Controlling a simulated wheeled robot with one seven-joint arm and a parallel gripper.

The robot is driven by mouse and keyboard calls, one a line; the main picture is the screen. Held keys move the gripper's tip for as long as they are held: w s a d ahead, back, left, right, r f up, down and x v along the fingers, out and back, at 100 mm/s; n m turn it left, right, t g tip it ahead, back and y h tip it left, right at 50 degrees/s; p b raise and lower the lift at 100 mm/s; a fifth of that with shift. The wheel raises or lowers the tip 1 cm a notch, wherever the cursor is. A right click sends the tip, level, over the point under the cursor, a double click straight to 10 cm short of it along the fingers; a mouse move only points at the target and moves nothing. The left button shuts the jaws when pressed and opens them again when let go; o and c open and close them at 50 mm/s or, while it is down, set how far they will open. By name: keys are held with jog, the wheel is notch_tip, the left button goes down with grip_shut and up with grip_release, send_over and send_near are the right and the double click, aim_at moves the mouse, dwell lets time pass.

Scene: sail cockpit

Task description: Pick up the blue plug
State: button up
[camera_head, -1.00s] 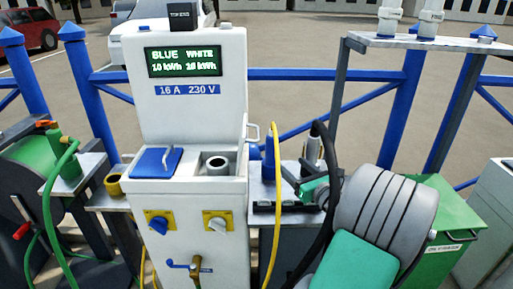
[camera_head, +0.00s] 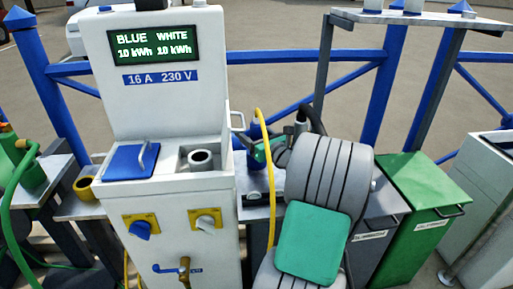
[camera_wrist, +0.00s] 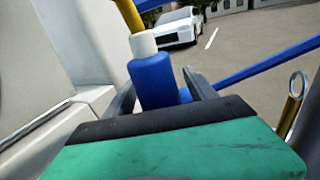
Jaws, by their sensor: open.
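The blue plug (camera_wrist: 155,82) stands roughly upright in the wrist view, with a white collar and a yellow cable leaving its top. It lies between the two grey fingers of my gripper, which are open on either side of it. I cannot tell whether either finger touches it. In the head view the blue plug (camera_head: 256,131) is right of the white pedestal, partly hidden by my gripper (camera_head: 247,140). The plug's lower end is hidden behind my green gripper body in the wrist view.
The white charging pedestal (camera_head: 168,82), with a blue lid (camera_head: 131,162) and an open round socket (camera_head: 200,160), stands close on the left. A green cabinet (camera_head: 425,190) is at right. Blue railings run behind. A green hose (camera_head: 12,200) hangs at far left.

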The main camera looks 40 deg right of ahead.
jog(key=shift+c, duration=0.3)
grip_shut()
dwell(0.3)
